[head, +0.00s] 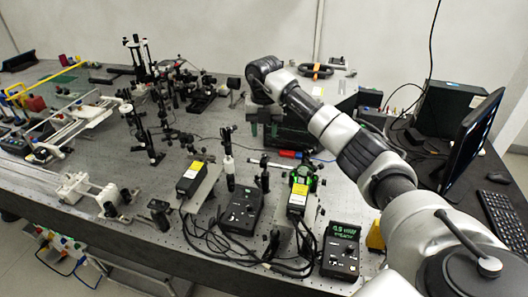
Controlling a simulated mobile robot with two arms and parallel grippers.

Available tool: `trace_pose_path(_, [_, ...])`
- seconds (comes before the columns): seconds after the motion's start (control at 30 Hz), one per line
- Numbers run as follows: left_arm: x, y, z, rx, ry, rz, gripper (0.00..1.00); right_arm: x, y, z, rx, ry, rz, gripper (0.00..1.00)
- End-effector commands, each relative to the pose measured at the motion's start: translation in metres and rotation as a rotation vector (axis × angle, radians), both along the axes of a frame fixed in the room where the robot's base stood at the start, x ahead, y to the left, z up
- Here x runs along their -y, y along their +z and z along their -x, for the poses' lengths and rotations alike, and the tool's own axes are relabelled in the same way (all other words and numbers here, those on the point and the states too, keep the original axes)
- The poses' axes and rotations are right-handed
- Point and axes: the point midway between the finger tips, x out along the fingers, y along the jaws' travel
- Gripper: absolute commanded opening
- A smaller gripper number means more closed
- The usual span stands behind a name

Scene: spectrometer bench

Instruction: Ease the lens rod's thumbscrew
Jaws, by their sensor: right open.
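My right arm reaches in from the right over the bench, and my right gripper (264,128) hangs below its wrist, fingers pointing down. It is open, with nothing visible between the fingers. Several upright optic posts stand on the bench, among them a black post (229,160) in front of the gripper and to its left, and a tilted rod mount (143,133) further left. I cannot tell which is the lens rod; its thumbscrew is too small to make out. The gripper appears apart from these posts. My left gripper is not in view.
The perforated bench (205,125) is crowded. Laser boxes with yellow labels (191,178) and control boxes (240,212) with loose black cables lie at the front. A monitor (470,140) and keyboard (503,215) stand right. A white frame (85,118) is at the left.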

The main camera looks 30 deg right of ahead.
Motion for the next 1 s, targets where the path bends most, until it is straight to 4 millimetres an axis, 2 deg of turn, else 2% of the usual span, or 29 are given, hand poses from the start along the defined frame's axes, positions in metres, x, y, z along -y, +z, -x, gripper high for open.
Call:
trace_pose_path(0.03, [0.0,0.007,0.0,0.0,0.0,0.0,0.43,0.0,-0.008,0.001,-0.006,0.0,0.0,0.43])
trace_pose_path(0.3, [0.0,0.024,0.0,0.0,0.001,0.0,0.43,-0.001,-0.059,0.001,-0.004,0.002,-0.004,0.43])
trace_pose_path(0.5, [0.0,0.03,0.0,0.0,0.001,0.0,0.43,-0.001,-0.082,0.0,-0.001,0.003,-0.004,0.43])
trace_pose_path(0.87, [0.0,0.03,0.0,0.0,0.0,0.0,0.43,-0.001,-0.087,0.0,0.003,0.004,-0.003,0.43])
trace_pose_path(1.0, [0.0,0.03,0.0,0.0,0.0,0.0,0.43,-0.001,-0.087,0.0,0.002,0.004,-0.003,0.22])
